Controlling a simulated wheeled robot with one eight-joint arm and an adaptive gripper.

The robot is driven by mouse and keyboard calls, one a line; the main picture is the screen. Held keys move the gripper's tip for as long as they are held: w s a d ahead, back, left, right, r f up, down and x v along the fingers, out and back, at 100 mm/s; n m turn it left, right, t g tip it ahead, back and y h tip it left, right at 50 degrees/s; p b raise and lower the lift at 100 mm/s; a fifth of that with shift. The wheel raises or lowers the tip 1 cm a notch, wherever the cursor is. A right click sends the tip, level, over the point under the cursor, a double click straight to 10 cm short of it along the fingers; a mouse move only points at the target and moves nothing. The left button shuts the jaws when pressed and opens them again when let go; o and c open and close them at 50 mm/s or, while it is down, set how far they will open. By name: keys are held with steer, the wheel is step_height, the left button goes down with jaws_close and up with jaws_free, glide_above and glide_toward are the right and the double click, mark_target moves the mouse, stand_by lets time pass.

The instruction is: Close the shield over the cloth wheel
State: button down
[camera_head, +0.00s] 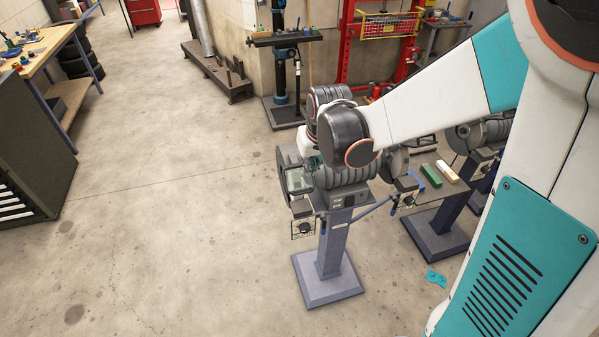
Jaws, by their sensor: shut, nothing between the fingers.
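A grey bench grinder (345,176) stands on a blue-grey pedestal (334,250) near the middle of the view. A wheel shows at its left end (287,157) and another at its right end (395,162). I cannot tell which one is the cloth wheel. A clear shield (296,181) is at the left end, in front of the wheel; its exact angle is hard to tell. My gripper (313,161) is at the grinder's left side, close to the shield, and mostly hidden by my wrist. It looks shut and empty; I cannot tell whether it touches the shield.
A second grinder (482,133) on a pedestal stands close at the right. A small shelf between them holds a green block (431,175) and a pale block (447,171). A workbench (45,50) and cabinet (30,150) stand at the left. The floor left of the grinder is clear.

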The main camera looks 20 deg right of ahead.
steer(key=b, duration=0.1)
glide_above(301, 191)
steer(key=s, duration=0.2)
step_height(301, 191, down, 13)
steer(key=shift+d+r, duration=0.1)
steer(key=shift+r, duration=0.1)
steer(key=f+b, duration=0.1)
steer(key=b, duration=0.2)
steer(key=shift+w+f, duration=0.2)
steer(key=shift+r, duration=0.15)
